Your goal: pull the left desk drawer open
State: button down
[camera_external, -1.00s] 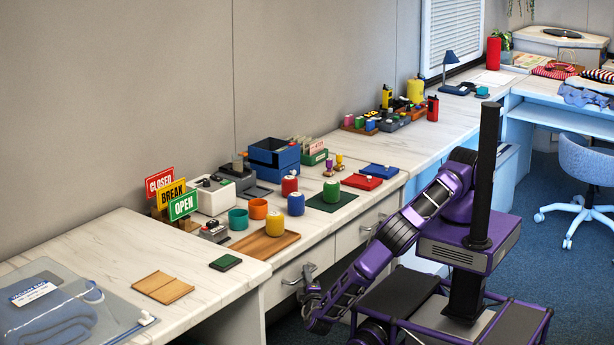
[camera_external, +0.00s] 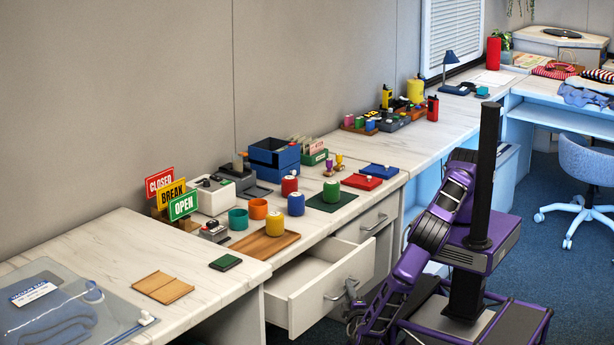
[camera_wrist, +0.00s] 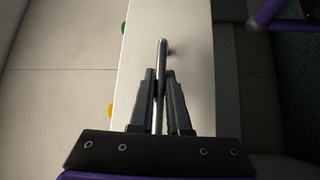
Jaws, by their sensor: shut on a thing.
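The left desk drawer (camera_external: 318,294) is white and stands pulled well out from under the desk, its inside visible and looking empty. Its metal bar handle (camera_external: 341,289) is on the front panel and also shows in the wrist view (camera_wrist: 162,62). My gripper (camera_external: 352,292) is at the handle. In the wrist view my gripper's two dark fingers (camera_wrist: 160,88) are closed around the bar, one on each side. The right desk drawer (camera_external: 375,220) is shut beside it.
The white desk top (camera_external: 110,235) above holds a wooden tray (camera_external: 262,246), colored canisters, cups, signs and a dark green pad (camera_external: 225,263). Open blue carpet (camera_external: 535,265) lies to the right. A blue chair (camera_external: 588,165) stands farther back.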

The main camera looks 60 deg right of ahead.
jog(key=shift+s, duration=2.05)
jog(key=shift+a, duration=0.1)
jog(key=c, duration=0.9)
grip_release()
